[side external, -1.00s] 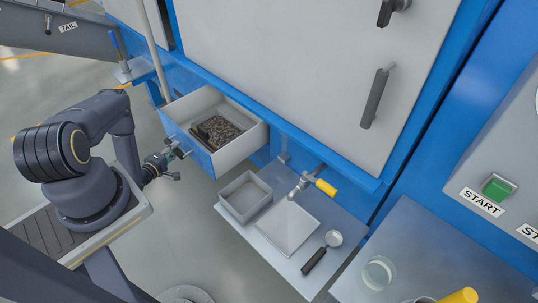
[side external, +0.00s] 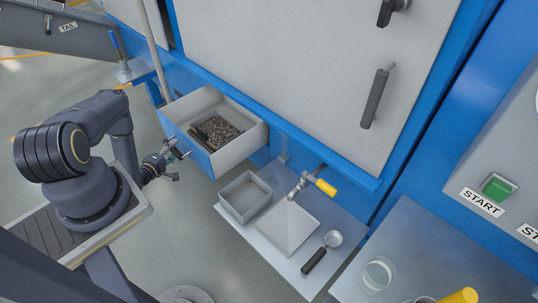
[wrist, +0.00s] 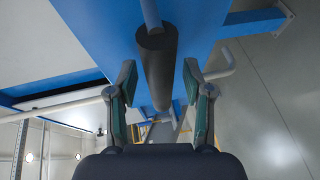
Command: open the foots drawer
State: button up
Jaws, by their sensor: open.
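The drawer with the blue front (side external: 187,147) and pale grey walls stands pulled out of the blue machine in the side external view. Dark granular material (side external: 222,130) lies in it, with a dark elongated thing at its front. My gripper (side external: 178,157) is just outside the drawer front. In the wrist view, my gripper (wrist: 160,85) is open, with a finger on each side of a dark round handle (wrist: 155,62). The handle stands out from a blue surface, and gaps show between it and the fingers. No label on the drawer can be read.
A pale pipe (side external: 154,50) runs behind the drawer.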

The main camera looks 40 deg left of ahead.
jog(key=v, duration=0.7)
jog(key=shift+s, duration=0.2)
jog(key=shift+w+r, duration=0.1)
jog(key=shift+r, duration=0.05)
